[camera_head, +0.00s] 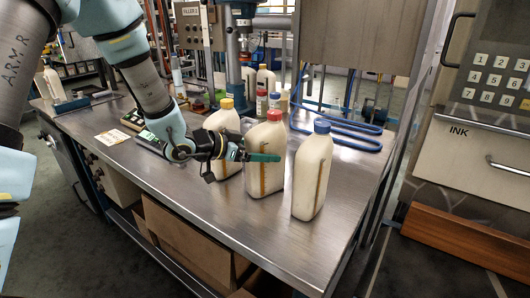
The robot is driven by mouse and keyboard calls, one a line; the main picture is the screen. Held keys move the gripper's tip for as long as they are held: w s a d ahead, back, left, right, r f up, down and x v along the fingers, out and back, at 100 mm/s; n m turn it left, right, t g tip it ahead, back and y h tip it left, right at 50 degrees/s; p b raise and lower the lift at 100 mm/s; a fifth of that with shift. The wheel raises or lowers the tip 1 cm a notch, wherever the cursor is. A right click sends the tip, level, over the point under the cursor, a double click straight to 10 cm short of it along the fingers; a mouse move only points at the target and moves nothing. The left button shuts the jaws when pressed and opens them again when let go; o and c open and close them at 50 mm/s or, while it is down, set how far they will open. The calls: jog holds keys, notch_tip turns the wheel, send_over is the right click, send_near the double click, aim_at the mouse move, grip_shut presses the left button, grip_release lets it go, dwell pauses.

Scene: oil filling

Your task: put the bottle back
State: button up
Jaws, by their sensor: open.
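Three cream-white bottles stand upright on the steel table. One has a yellow cap (227,118), one a red cap (267,183) and one a blue cap (312,175). My gripper (264,157) is open at the red-capped bottle, at its upper body. One green finger lies across the bottle's front. The other finger is not clearly visible, so I cannot tell whether it is behind the bottle or whether either finger touches it. My wrist covers part of the yellow-capped bottle. The blue-capped bottle stands apart on the right.
The steel table (205,195) is bare in front of the bottles. Small bottles (262,102) and a filling machine column (236,75) stand behind. Blue tubing (350,138) lies at the back right. An INK cabinet (480,150) stands beyond the table's right side.

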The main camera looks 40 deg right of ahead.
jog(key=v, duration=1.1)
jog(key=w+a+f+n+t+y, duration=0.2)
jog(key=w+a+n+t+y, duration=0.6)
jog(key=w+a, duration=0.8)
jog(key=s+a+n+g+y, duration=0.2)
jog(key=s+a+n, duration=0.3)
jog(key=a, duration=0.6)
jog(key=s+a+f+n+g+y, duration=0.1)
jog(key=s+a+n+g+y, duration=0.1)
jog(key=s+a+n, duration=0.3)
jog(key=s+a+y+b, duration=0.1)
jog(key=s+a, duration=0.2)
jog(key=a, duration=0.3)
jog(key=shift+s+f+g, duration=0.3)
jog(key=shift+s, duration=0.05)
